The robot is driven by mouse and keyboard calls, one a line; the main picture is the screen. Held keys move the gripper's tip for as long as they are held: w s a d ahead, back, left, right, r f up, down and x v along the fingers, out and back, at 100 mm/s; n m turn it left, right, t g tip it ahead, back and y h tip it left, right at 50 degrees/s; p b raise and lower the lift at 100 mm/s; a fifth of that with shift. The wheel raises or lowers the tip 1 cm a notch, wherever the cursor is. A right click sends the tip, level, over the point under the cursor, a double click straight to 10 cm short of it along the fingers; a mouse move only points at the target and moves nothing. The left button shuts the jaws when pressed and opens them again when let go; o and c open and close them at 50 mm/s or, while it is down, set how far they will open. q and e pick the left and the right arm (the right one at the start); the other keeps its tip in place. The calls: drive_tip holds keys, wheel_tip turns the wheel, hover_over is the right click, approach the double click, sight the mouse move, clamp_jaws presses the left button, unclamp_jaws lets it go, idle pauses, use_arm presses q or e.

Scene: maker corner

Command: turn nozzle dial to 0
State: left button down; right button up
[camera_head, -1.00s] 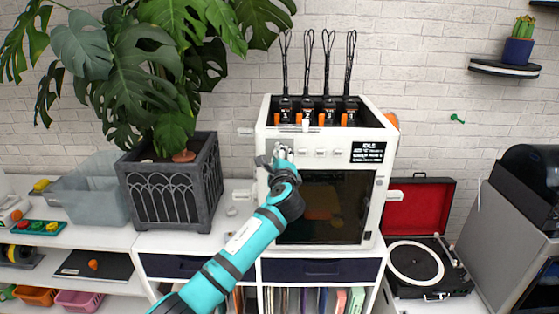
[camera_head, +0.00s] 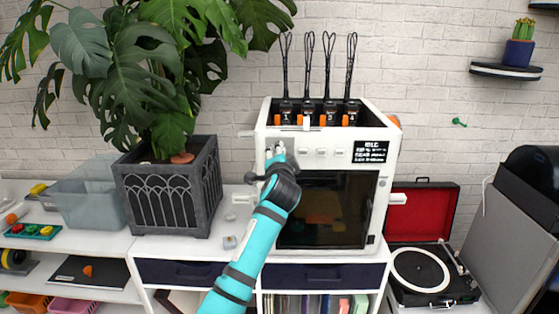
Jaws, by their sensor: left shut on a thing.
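The white 3D printer (camera_head: 388,160) stands on the white cabinet, with a dark door window and a small lit screen (camera_head: 370,151) at its upper right. A row of small white controls (camera_head: 322,153) runs along its front, left of the screen. My left gripper (camera_head: 275,153) is at the left end of this row, against the printer's front. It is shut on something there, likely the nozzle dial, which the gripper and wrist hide. The dial's setting cannot be read. My right gripper is not in view.
A large potted plant (camera_head: 170,195) stands left of the printer, its leaves hanging near the printer's top. A turntable (camera_head: 425,270) with an open red lid is at the right. Several tool heads (camera_head: 329,110) stick up from the printer. The cabinet top before the plant is mostly clear.

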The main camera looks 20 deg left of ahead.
use_arm(q)
drive_tip(key=n, duration=0.3)
drive_tip(key=n+b, duration=0.1)
drive_tip(key=n, duration=0.2)
drive_tip(key=n+h+b, duration=0.1)
drive_tip(key=n, duration=0.2)
drive_tip(key=shift+f, duration=0.25)
drive_tip(key=shift+n+h, duration=0.3)
drive_tip(key=shift+n, duration=0.1)
drive_tip(key=c, duration=1)
unclamp_jaws()
drive_tip(key=shift+o, duration=0.2)
drive_tip(key=shift+r, duration=0.1)
drive_tip(key=v, duration=0.7)
drive_tip(key=shift+s, duration=0.25)
